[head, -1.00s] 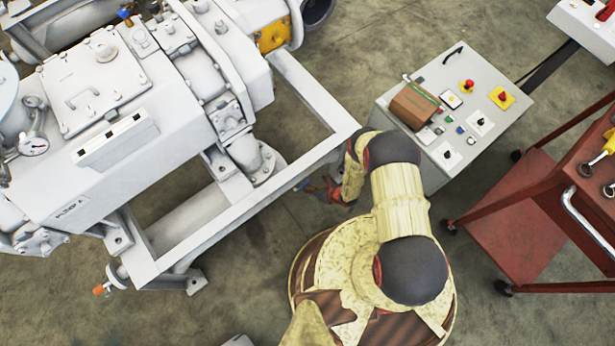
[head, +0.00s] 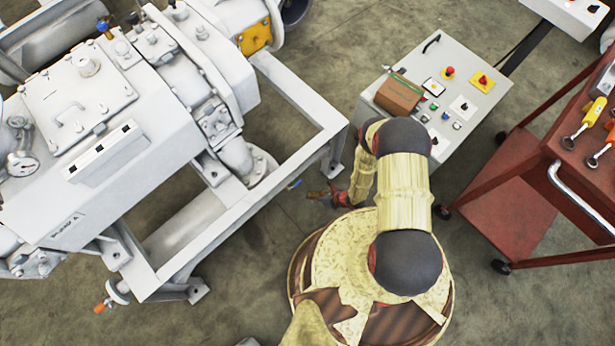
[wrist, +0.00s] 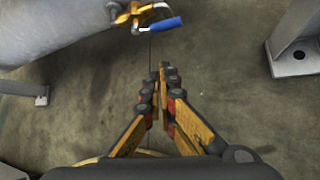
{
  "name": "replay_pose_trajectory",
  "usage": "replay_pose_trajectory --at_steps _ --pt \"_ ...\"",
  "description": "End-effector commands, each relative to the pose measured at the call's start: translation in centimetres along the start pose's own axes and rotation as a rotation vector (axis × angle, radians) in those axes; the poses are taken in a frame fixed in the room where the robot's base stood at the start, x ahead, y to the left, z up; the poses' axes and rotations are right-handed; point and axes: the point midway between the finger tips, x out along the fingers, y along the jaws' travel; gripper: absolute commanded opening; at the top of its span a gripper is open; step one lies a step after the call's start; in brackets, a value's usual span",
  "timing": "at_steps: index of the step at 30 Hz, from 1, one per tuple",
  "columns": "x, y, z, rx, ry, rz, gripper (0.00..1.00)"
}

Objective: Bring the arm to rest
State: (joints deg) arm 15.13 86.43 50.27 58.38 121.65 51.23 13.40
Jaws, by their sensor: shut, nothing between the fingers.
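My gripper (wrist: 160,88) is shut and empty in the wrist view, its fingertips together above bare concrete floor. In the head view my gripper (head: 318,194) is small, left of my folded arm and just right of the white vacuum machine's frame (head: 300,92). It is apart from the frame. A valve with a blue handle (wrist: 165,24) is beyond the fingertips in the wrist view. The handle's tip (head: 295,184) also shows beside my gripper in the head view.
The white vacuum machine (head: 75,105) fills the left. A grey control box (head: 462,75) with buttons and a brown block (head: 398,95) stands beyond my arm. A red tool cart (head: 510,195) is at the right. Bare floor (head: 270,290) lies between the machine and my base.

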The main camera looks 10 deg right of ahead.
Motion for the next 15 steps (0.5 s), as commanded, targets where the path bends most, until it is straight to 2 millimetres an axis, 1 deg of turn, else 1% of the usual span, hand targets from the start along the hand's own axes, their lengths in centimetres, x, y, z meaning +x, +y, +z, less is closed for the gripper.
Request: replay_pose_trajectory --at_steps 3,12,14,15 --pt "-0.6 0.2 0.0 0.001 0.0 0.0 0.0" --pt "-0.6 0.2 -0.1 -0.018 0.001 0.002 0.0" --pt "-0.6 0.9 -0.3 -0.048 0.006 0.028 0.0" --pt "-0.8 1.9 -0.7 -0.069 0.015 0.054 0.0"
